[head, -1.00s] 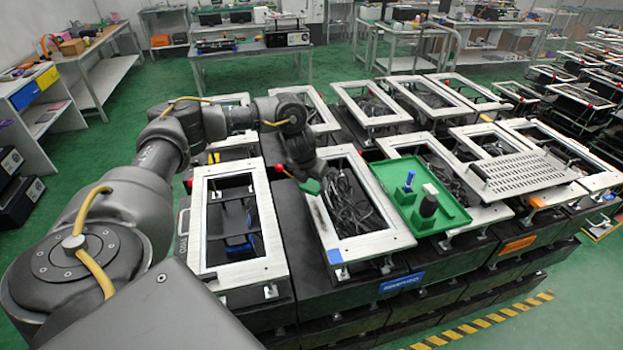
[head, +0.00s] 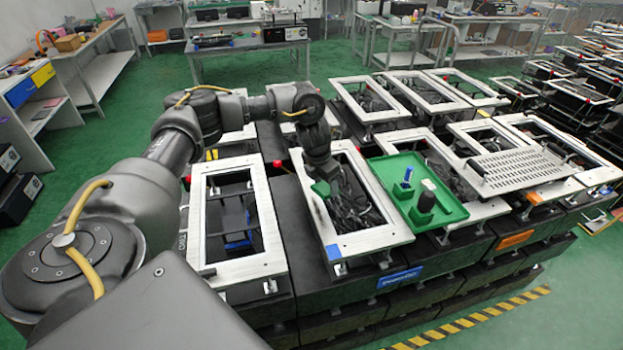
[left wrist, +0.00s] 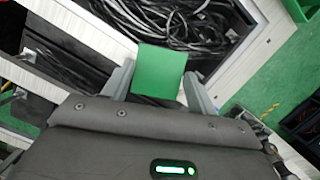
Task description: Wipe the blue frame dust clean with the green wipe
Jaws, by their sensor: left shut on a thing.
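The white frame with a blue corner mark (head: 333,252) sits over a dark box of black cables, in the middle of the head view. My left gripper (head: 320,180) is shut on the green wipe (head: 321,189), at the frame's left bar (head: 316,209). In the left wrist view the wipe (left wrist: 160,72) is a flat green square between two grey fingers, in front of the cables and a white bar. I cannot tell whether the wipe touches the bar. I make out no clear dust on the visible part of the bar. My right gripper is out of view.
A green tray (head: 452,211) with a blue item (head: 407,178) and a dark bottle (head: 427,201) stands to the right. Another white frame (head: 196,220) is close on the left. A perforated plate (head: 520,170) lies further right.

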